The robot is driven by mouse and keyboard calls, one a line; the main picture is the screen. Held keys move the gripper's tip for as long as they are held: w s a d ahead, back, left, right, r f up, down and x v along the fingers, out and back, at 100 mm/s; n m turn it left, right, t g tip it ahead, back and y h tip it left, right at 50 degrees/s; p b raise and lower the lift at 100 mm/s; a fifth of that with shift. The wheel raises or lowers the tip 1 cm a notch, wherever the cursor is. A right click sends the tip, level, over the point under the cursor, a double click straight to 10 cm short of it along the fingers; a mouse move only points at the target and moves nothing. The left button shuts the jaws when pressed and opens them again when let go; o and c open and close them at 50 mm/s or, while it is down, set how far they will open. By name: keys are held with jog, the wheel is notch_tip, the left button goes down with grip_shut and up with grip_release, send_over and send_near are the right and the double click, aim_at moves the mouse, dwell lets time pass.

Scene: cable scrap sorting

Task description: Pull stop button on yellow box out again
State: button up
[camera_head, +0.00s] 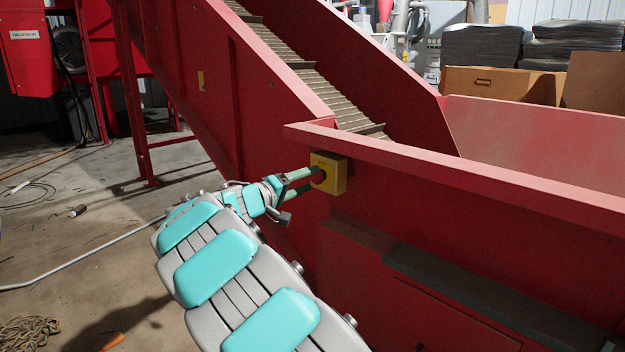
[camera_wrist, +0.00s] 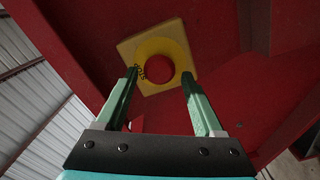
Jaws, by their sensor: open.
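The yellow box (camera_head: 334,170) is fixed to the red side wall of the conveyor machine, below its top rim. In the wrist view the yellow box (camera_wrist: 134,52) shows its front, with dark lettering and a yellow ring around the round red stop button (camera_wrist: 160,68). My gripper (camera_head: 314,178) reaches the box from the left in the head view and hides most of the button there. In the wrist view my gripper (camera_wrist: 158,80) is open, with one finger on each side of the button. A gap shows between each finger and the button; I cannot tell how deep the tips reach.
The red machine wall (camera_head: 430,215) runs to the right, with a dark ledge (camera_head: 480,290) below the box. A slatted conveyor (camera_head: 310,80) climbs to the upper left. Open concrete floor (camera_head: 80,240) with a pale cable (camera_head: 75,265) lies at left.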

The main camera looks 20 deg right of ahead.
jog(key=shift+x, duration=1.4)
jog(key=shift+c, duration=0.3)
grip_shut()
